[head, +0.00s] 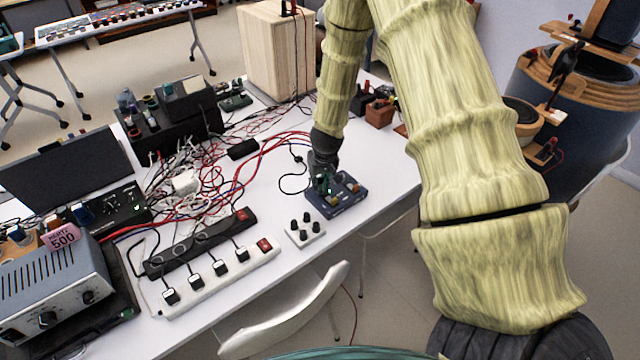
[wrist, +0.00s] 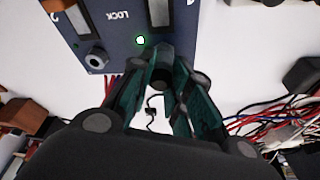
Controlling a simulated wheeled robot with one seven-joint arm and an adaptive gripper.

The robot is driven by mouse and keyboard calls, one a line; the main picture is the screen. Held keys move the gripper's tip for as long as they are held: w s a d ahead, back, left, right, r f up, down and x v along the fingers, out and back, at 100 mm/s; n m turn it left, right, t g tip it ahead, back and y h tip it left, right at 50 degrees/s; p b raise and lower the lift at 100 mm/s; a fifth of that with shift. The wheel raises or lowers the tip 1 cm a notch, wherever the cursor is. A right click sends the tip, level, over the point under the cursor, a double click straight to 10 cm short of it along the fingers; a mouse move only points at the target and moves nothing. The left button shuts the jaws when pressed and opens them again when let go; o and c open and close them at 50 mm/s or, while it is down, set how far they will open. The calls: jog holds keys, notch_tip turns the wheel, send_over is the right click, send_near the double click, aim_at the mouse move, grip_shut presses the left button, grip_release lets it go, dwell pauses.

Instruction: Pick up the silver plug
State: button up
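My gripper (head: 322,182) points down at the blue control box (head: 345,196) near the table's front edge. In the wrist view its teal fingers (wrist: 160,72) stand on both sides of a dark, round-ended piece, with a short black cable showing below it. This may be the plug, but no silver surface on it is clear, and I cannot tell whether the fingers touch it.
Left of the box are a small white block with black knobs (head: 304,228), power strips (head: 222,268) with several plugs, and tangled cables (head: 195,180). A wooden cabinet (head: 275,50) stands behind. A white chair (head: 290,312) is at the front edge. Some bare tabletop lies around the box.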

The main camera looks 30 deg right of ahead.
aim_at(320, 178)
jog(key=shift+r, duration=0.1)
dwell(0.3)
jog(key=shift+w+r+b, duration=0.1)
jog(key=shift+r+b, duration=0.25)
jog(key=shift+r, duration=0.25)
notch_tip(320, 178, up, 2)
jog(key=shift+b, duration=0.3)
jog(key=s+a+r+b, duration=0.1)
jog(key=s+a+b, duration=0.3)
jog(key=s, duration=1)
jog(key=a, duration=0.3)
jog(key=shift+s+r, duration=0.25)
jog(key=shift+r, duration=0.05)
jog(key=shift+a, duration=0.1)
jog(key=shift+r+p, duration=1.95)
jog(key=shift+w, duration=0.1)
